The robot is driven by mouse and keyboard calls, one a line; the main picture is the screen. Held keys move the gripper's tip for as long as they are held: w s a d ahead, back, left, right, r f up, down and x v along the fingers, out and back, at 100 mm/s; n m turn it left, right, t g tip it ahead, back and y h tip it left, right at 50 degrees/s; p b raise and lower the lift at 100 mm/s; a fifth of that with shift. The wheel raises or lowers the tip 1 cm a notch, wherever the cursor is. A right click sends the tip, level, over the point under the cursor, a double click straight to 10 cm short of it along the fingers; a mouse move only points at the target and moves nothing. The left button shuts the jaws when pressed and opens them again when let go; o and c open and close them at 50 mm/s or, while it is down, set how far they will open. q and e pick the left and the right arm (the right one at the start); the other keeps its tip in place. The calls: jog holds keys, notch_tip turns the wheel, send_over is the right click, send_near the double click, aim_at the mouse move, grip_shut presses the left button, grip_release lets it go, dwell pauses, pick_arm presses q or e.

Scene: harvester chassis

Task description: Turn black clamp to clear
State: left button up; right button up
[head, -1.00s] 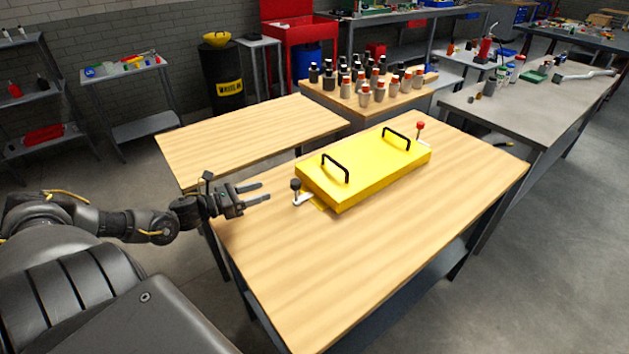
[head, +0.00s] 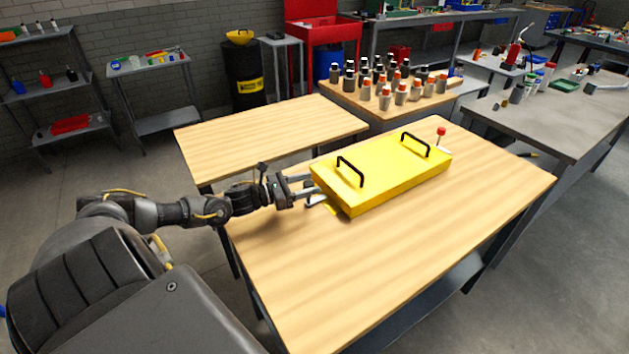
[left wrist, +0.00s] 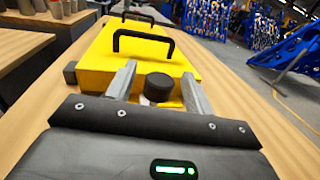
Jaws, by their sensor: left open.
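The black clamp (left wrist: 158,87) shows its round black knob in the left wrist view, between the two fingers of my left gripper (left wrist: 160,88). My left gripper is open around the knob, and I cannot tell whether either finger touches it. In the head view my left gripper (head: 308,187) is at the near left end of the yellow box (head: 385,175) and hides the black knob. Part of the clamp's light metal base (head: 316,199) shows beside the fingers. My right gripper is not in view.
The yellow box has two black handles and stands on a wooden table (head: 400,270). A red-knobbed clamp (head: 440,134) is at its far end. Several bottles (head: 400,92) stand on another table behind. The table's front is clear.

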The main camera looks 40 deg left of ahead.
pick_arm(q)
jog(key=shift+x, duration=1.3)
jog(key=c, duration=1)
